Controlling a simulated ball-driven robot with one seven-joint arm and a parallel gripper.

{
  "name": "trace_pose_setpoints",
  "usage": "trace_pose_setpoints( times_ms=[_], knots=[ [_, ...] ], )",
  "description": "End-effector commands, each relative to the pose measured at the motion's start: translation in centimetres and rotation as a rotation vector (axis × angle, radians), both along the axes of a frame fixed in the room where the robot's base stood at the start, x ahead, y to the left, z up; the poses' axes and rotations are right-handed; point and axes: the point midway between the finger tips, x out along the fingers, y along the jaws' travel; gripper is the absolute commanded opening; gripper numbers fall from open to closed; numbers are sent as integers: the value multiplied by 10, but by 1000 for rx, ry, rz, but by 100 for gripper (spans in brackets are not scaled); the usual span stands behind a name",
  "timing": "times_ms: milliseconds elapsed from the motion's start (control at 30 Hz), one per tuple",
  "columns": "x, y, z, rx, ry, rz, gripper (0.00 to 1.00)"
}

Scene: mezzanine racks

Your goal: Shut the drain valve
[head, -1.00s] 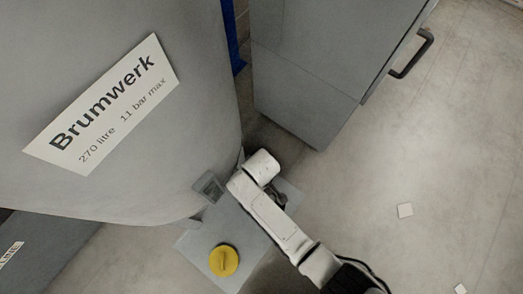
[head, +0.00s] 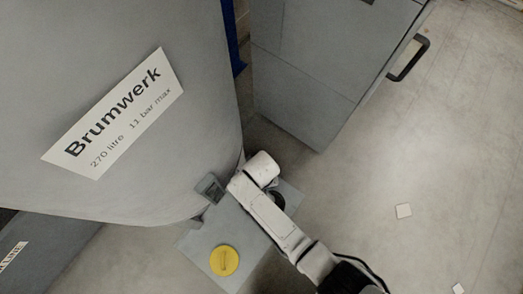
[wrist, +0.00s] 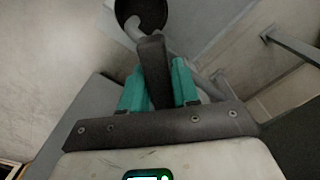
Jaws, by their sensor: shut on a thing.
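A dark lever (wrist: 153,66) stands between the two teal fingers of my gripper (wrist: 158,87) in the wrist view. The gripper is shut on this lever, which I take to be the drain valve's handle. A short grey bent spout (wrist: 133,30) is just beyond the lever's top, near a dark round cup or opening (wrist: 141,12). In the head view my white arm reaches down beside the grey tank (head: 120,60) and hides the gripper and the lever. A dark round thing (head: 278,201) shows just right of the arm's end.
A small grey gauge box (head: 209,187) is at the tank's foot. A grey cabinet (head: 330,60) with a black handle (head: 410,60) stands at the right. The floor further right is mostly clear.

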Motion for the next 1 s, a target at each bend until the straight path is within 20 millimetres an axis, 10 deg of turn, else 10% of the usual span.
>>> trace_pose_setpoints(
  times_ms=[1000],
  knots=[
    [0, 0, 0, -1, 1, -801, 0]
  ],
)
